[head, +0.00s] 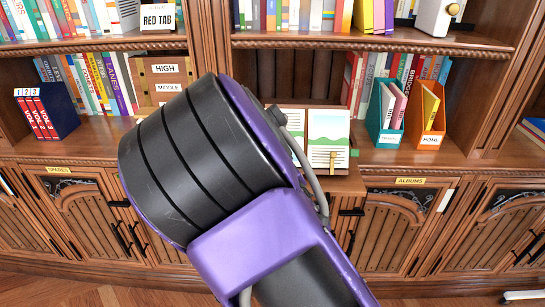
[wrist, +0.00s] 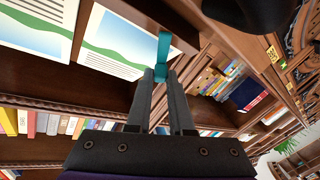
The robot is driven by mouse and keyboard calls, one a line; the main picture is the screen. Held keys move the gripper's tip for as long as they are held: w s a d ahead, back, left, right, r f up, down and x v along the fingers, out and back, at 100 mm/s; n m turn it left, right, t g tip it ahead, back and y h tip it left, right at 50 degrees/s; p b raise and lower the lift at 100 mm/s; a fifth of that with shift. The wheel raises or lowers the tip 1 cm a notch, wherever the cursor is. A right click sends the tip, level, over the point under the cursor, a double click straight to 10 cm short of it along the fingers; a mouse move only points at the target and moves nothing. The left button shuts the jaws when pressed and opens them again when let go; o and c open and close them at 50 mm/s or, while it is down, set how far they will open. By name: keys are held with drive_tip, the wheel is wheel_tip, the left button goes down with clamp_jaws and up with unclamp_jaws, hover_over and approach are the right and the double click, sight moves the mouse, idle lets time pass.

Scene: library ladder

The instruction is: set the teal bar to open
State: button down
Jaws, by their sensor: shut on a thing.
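The teal bar (wrist: 163,47) shows in the wrist view, a short upright-looking strip just beyond my fingertips, beside a dark wooden edge. My gripper (wrist: 160,74) is shut on its near end. The fingers hide the gripped part, and I cannot tell from this view what position the bar is set to. In the head view my purple and black arm covers the middle of the shelf, so the bar and my gripper are hidden there.
A landscape picture page (head: 328,130) stands on the shelf behind my arm. A teal file (head: 382,137) and an orange file (head: 426,143) stand to its right. A box labelled HIGH and MIDDLE (head: 166,78) is at left. Cabinets labelled SPADES and ALBUMS (head: 410,181) are below.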

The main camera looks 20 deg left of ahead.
drive_tip(key=n+g, duration=0.1)
drive_tip(key=n, duration=0.1)
drive_tip(key=n+g+y+p, duration=0.1)
drive_tip(key=n, duration=0.2)
drive_tip(key=s+a+f+n+g+p, duration=0.1)
drive_tip(key=n+g, duration=0.1)
drive_tip(key=shift+y, duration=0.3)
drive_tip(key=n, duration=0.1)
drive_tip(key=n+g, duration=0.1)
drive_tip(key=n+g+p, duration=0.1)
drive_tip(key=shift+s+a+f, duration=0.1)
drive_tip(key=shift+s+f, duration=0.2)
drive_tip(key=shift+s+f+n+g+h+p, duration=0.15)
drive_tip(key=shift+f+n+g+h+p, duration=0.1)
drive_tip(key=shift+n+g, duration=0.35)
drive_tip(key=shift+s+f+n+g+h+p, duration=0.15)
drive_tip(key=shift+f+n+g+p, duration=0.2)
drive_tip(key=shift+n, duration=0.35)
drive_tip(key=c, duration=0.8)
unclamp_jaws()
